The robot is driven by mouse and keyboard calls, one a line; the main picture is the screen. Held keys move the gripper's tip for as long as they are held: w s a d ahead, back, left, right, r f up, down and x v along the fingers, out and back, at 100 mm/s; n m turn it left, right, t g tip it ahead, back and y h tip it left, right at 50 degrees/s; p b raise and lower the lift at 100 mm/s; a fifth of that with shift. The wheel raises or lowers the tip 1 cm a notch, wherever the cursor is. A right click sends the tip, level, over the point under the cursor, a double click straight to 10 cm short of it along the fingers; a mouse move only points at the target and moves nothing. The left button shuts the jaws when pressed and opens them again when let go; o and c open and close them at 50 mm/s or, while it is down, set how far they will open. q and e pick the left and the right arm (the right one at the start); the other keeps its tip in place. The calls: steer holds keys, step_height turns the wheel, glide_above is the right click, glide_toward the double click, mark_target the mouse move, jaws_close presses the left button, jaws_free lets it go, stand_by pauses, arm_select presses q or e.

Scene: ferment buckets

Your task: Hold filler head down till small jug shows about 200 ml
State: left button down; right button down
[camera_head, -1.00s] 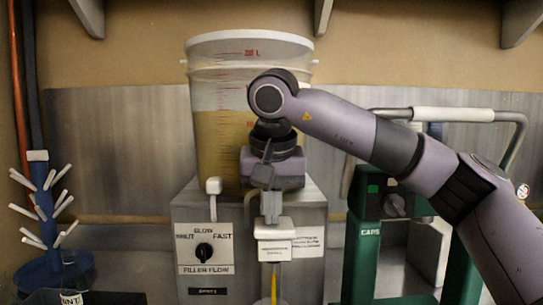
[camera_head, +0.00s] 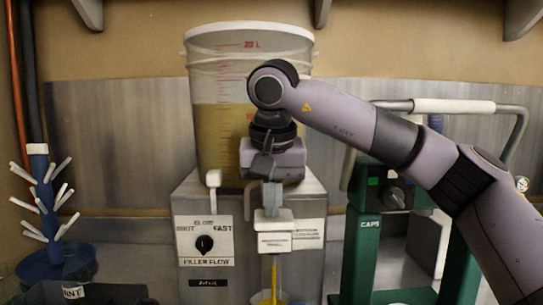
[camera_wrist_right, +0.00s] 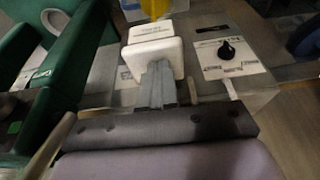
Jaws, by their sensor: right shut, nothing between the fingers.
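The filler head (camera_head: 273,222) is a white block with a label, below the big bucket on the grey filler. My right gripper (camera_head: 272,204) is shut and empty, pointing down with its fingertips at the top of the filler head, seemingly touching it. The wrist view also shows the closed fingertips (camera_wrist_right: 157,80) against the white head (camera_wrist_right: 152,58). A yellow stream or tube (camera_head: 273,275) runs down below the head. The small jug (camera_head: 268,298) shows only as a pale rim with yellow at the bottom edge; its level and marks cannot be read. My left gripper is out of view.
A bucket of amber liquid (camera_head: 222,130) stands behind my right wrist. The filler flow knob (camera_head: 204,244) is on the front panel. A green capper (camera_head: 364,240) stands at right, under my arm. A blue drying tree (camera_head: 45,200) stands at left.

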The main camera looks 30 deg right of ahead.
steer(key=p+v, duration=0.1)
steer(key=v, duration=0.6)
stand_by(2.1)
steer(key=shift+s, duration=0.1)
